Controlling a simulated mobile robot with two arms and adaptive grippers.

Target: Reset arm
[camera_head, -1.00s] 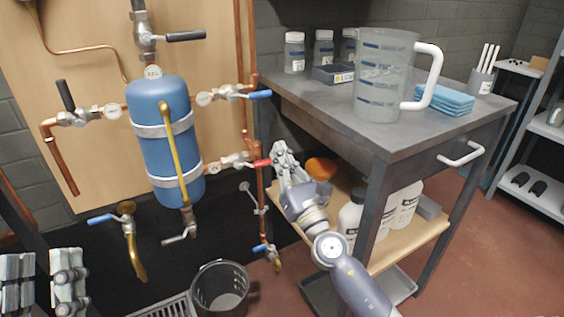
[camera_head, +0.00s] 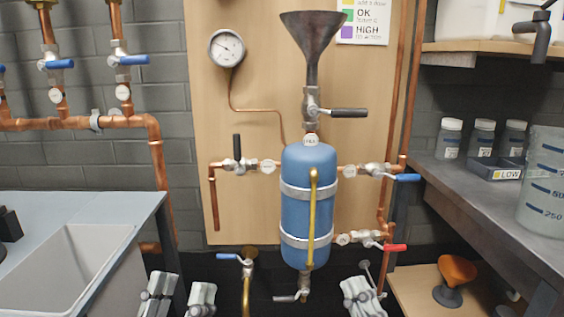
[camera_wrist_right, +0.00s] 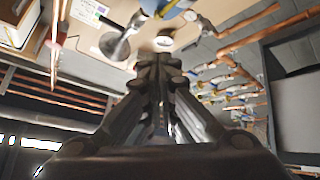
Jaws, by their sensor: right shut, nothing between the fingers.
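My left gripper (camera_head: 180,294) shows at the bottom edge of the head view, its two grey fingers standing apart with nothing between them. My right gripper (camera_head: 362,296) shows at the bottom, right of the blue tank (camera_head: 308,215), below the red-handled valve (camera_head: 394,247). It is shut and empty; its closed fingers (camera_wrist_right: 160,85) fill the middle of the right wrist view. Neither gripper visibly touches anything. Most of both arms lies outside the head view.
A funnel (camera_head: 312,40) stands above the tank, with a gauge (camera_head: 227,47) to its left. A sink (camera_head: 70,265) is at left. A bench (camera_head: 470,210) at right carries jars and a measuring jug (camera_head: 545,185). An orange item (camera_head: 456,270) sits on its lower shelf.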

